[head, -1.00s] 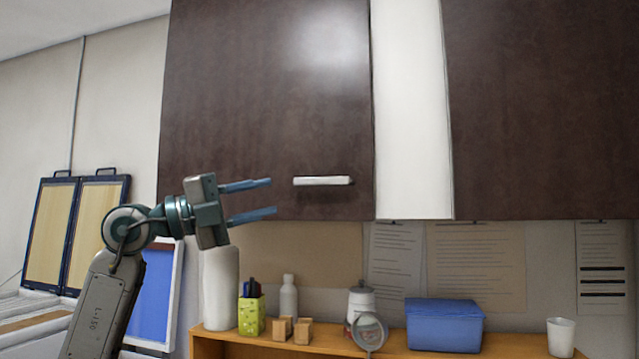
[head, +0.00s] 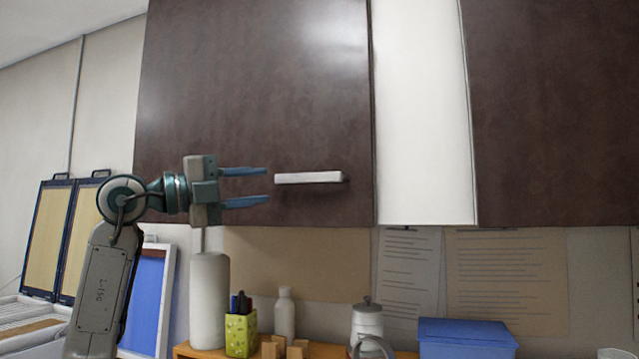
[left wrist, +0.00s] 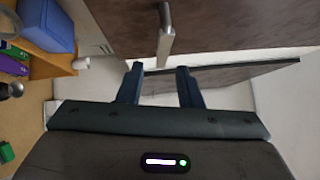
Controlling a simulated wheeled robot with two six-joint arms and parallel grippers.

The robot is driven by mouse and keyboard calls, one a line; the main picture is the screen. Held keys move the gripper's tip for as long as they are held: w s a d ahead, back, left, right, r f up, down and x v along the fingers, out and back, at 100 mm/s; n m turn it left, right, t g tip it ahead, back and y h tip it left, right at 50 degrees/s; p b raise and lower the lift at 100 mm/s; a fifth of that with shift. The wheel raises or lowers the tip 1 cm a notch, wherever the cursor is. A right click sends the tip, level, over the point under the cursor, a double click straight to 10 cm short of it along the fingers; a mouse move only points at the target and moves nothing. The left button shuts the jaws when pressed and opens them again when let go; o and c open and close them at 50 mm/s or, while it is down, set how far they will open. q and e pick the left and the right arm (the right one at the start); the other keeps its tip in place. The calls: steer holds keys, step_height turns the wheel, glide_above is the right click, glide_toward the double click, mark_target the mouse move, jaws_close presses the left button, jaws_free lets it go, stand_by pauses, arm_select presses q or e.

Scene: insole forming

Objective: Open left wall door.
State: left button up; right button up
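The left wall door (head: 255,90) is a dark brown cabinet front and looks closed. Its pale bar handle (head: 309,178) is near its lower right corner. My left gripper (head: 266,187) is just left of the handle, its two blue fingers spread and pointing at it, with a small gap between. In the left wrist view the handle (left wrist: 164,36) stands ahead of the open fingertips (left wrist: 160,68), about midway between them, with nothing held. My right gripper is in neither view.
A second dark cabinet door (head: 555,110) is at the right, past a white panel (head: 418,110). Below, a wooden shelf (head: 200,352) holds a white cylinder (head: 209,300), a green pen cup (head: 240,333), a bottle (head: 285,315) and a blue box (head: 465,338).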

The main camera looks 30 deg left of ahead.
mark_target(302, 179)
arm_select(q)
steer(key=p+x, duration=0.2)
steer(key=x, duration=0.3)
steer(key=p+x, duration=0.3)
steer(key=x, duration=0.2)
steer(key=shift+s+d+r+p, duration=0.15)
steer(key=shift+d+r+p, duration=0.05)
steer(key=shift+r+p, duration=0.1)
steer(key=shift+s, duration=0.1)
steer(key=shift+s, duration=0.1)
jaws_close()
